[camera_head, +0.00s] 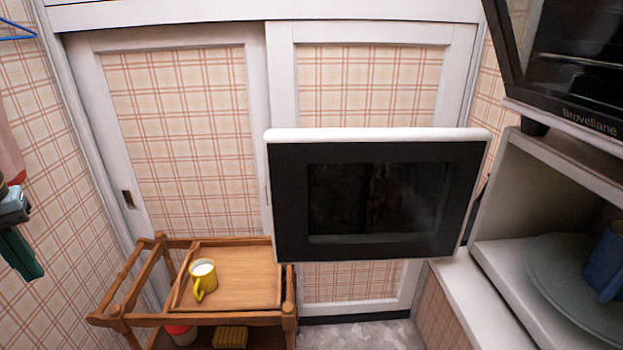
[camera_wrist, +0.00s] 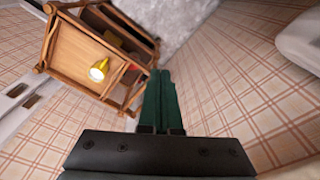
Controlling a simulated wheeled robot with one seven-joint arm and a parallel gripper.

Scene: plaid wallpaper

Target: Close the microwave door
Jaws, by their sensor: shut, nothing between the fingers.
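The microwave door (camera_head: 290,200) stands wide open in the middle of the head view. It has a black face, a dark window and a white edge. The microwave (camera_head: 498,255) is at the right, its light cavity exposed, with a plate (camera_head: 565,275) and a blue mug (camera_head: 603,262) inside. My gripper (camera_head: 33,272) is at the far left edge of the head view, well away from the door, with dark green fingers pointing down. The wrist view shows the gripper's fingers (camera_wrist: 161,80) together and empty. The door is not recognisable in the wrist view.
A wooden cart (camera_head: 180,318) stands below and left of the door. A yellow mug (camera_head: 203,278) is on its top. A black oven (camera_head: 570,70) sits above the microwave. White-framed sliding panels (camera_head: 180,130) are behind. Open space lies between gripper and door above the cart.

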